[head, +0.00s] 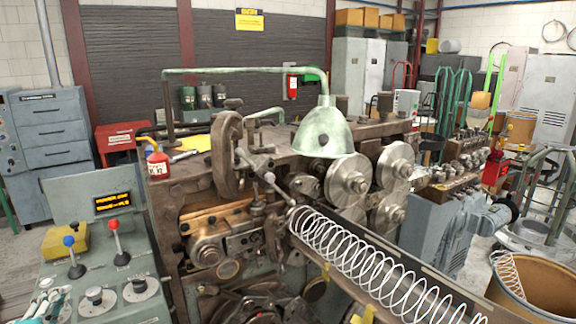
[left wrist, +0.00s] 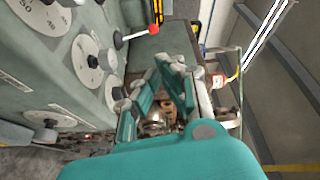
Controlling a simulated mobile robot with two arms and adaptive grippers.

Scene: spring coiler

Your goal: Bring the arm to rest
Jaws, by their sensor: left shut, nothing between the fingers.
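My left gripper (head: 46,298) shows in the lower left corner of the head view, low over the left side of the grey-green control console (head: 140,262). Only part of it shows there. In the left wrist view the teal gripper (left wrist: 170,72) has its fingers together, with nothing held between them. The red-knobbed lever (head: 118,238) and the blue-knobbed lever (head: 73,256) stand on the console, beyond the gripper. The red knob also shows in the left wrist view (left wrist: 119,41), ahead of the fingers. My right gripper is not in view.
Round dials (head: 96,300) sit on the console, right of the gripper. A yellow box (head: 65,242) stands behind the levers. The spring coiler (head: 240,200) fills the middle, with a wire coil (head: 370,268) running toward a bin (head: 540,285). A grey cabinet (head: 52,130) stands behind left.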

